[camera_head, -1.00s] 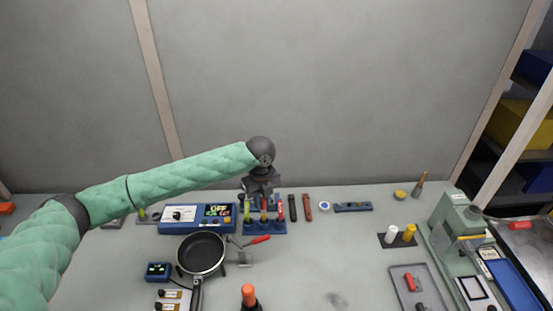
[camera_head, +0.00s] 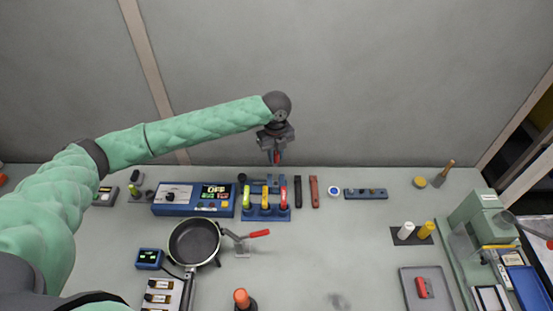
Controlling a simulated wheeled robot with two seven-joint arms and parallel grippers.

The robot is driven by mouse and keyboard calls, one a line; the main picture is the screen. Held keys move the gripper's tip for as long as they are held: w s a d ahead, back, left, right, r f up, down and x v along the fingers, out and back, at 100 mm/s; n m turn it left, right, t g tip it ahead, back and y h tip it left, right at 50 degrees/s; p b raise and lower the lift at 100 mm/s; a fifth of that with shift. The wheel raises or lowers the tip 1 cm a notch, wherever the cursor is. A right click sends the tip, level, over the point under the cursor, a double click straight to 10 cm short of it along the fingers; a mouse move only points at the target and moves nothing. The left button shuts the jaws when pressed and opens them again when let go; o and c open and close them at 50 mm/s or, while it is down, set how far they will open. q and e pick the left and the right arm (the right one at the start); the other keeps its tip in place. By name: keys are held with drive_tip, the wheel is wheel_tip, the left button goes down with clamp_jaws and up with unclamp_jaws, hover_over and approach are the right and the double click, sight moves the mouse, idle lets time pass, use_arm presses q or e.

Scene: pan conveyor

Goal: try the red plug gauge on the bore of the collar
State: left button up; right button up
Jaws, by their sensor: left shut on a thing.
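My left gripper (camera_head: 276,145) is raised above and behind the blue rack. It is shut on a small red thing (camera_head: 277,158), mostly hidden by the jaws; I cannot tell if this is the red plug gauge. The blue rack (camera_head: 265,215) holds a yellow-green handle (camera_head: 246,198), a yellow handle (camera_head: 265,197) and a red handle (camera_head: 284,198), all upright. I cannot make out the collar with certainty. A white ring with a blue middle (camera_head: 334,191) lies right of the rack. My right gripper is not in view.
A pan (camera_head: 194,243) sits front-left of the rack, beside a red-handled clamp (camera_head: 258,233). A blue control box (camera_head: 194,201) stands left. An orange-topped object (camera_head: 241,298) stands at the front. A grey tray (camera_head: 409,299) and green machine (camera_head: 474,212) are right.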

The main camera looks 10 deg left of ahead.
sight(276, 161)
use_arm(q)
drive_tip(key=shift+s+f, duration=0.25)
drive_tip(key=shift+f, duration=0.3)
wheel_tip(276, 161, down, 2)
drive_tip(key=shift+w+f, duration=0.3)
drive_tip(key=shift+f, duration=0.05)
drive_tip(key=shift+s+r, duration=0.2)
drive_tip(key=shift+s, duration=0.05)
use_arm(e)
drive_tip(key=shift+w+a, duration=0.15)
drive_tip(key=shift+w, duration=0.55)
use_arm(q)
drive_tip(key=shift+w, duration=0.15)
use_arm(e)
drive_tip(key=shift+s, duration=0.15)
